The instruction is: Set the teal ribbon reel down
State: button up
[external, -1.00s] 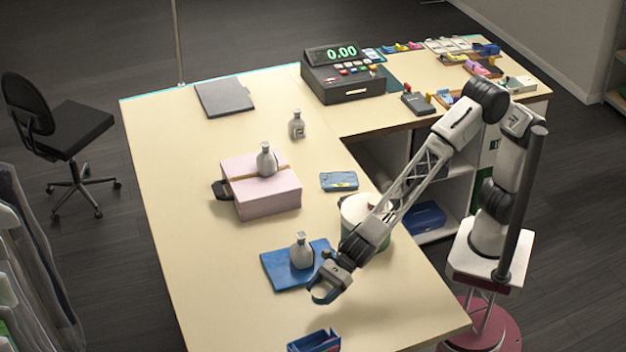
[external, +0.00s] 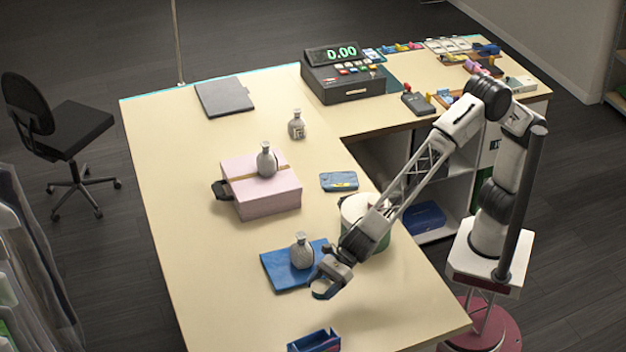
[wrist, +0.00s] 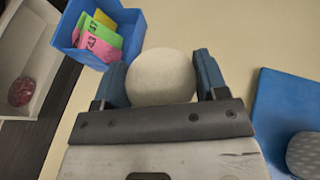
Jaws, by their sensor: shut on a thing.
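My gripper (external: 325,287) is low over the front part of the long table (external: 390,300), just right of a blue mat. In the wrist view my gripper (wrist: 162,82) has its two blue fingers on either side of a round, pale-faced reel (wrist: 162,75) and is shut on it. The face looks cream; I cannot make out teal on it here. In the external view the fingers mostly hide the reel. I cannot tell whether it touches the tabletop.
The blue mat (external: 275,270) bears a grey bottle (external: 301,252). A blue bin (external: 314,341) stands at the front edge; in the wrist view it holds coloured tags (wrist: 98,38). A white-topped drum (external: 353,207) stands behind my forearm. Tabletop right of my gripper is clear.

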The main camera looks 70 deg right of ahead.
notch_tip(320, 180, up, 5)
jog(key=w+d+m+t, duration=0.1)
jog(key=w+d, duration=0.3)
jog(key=w, duration=0.4)
jog(key=w+d+m+t, duration=0.1)
jog(key=w+d, duration=0.3)
jog(key=w, duration=0.3)
jog(key=m+t+h, duration=0.2)
jog(key=m+h, duration=0.1)
send_over(257, 240)
jog(key=shift+s+a+f, duration=0.1)
jog(key=shift+f, duration=2.4)
jog(key=shift+f, duration=3.15)
jog(key=shift+f+t, duration=0.3)
jog(key=shift+f, duration=1.55)
